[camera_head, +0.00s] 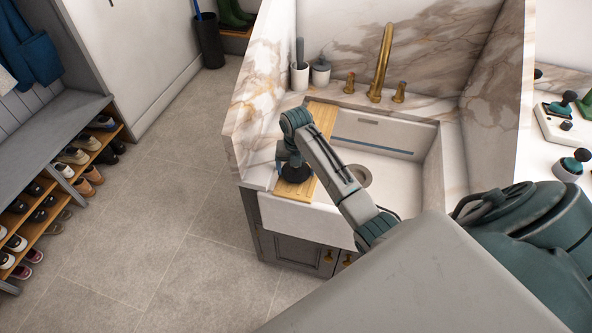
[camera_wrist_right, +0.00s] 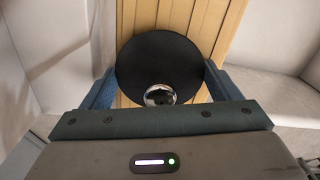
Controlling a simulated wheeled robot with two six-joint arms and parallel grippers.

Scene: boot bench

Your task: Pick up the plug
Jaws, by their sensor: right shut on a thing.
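The plug (camera_wrist_right: 158,68) is a black disc with a shiny metal knob, seen in the right wrist view between the two blue-grey fingers of my right gripper (camera_wrist_right: 160,84). The fingers are shut on its sides. In the head view the dark plug (camera_head: 296,174) shows under my right gripper (camera_head: 290,165), over the front end of the wooden board (camera_head: 325,117). I cannot tell whether it touches the board. My left gripper is not in view.
The board lies across the left side of the white sink (camera_head: 400,166), which has a round drain (camera_head: 358,175). A brass tap (camera_head: 381,62) and two pots (camera_head: 299,76) stand behind. A marble wall (camera_head: 258,85) rises at the left. A shoe bench (camera_head: 50,150) stands further left.

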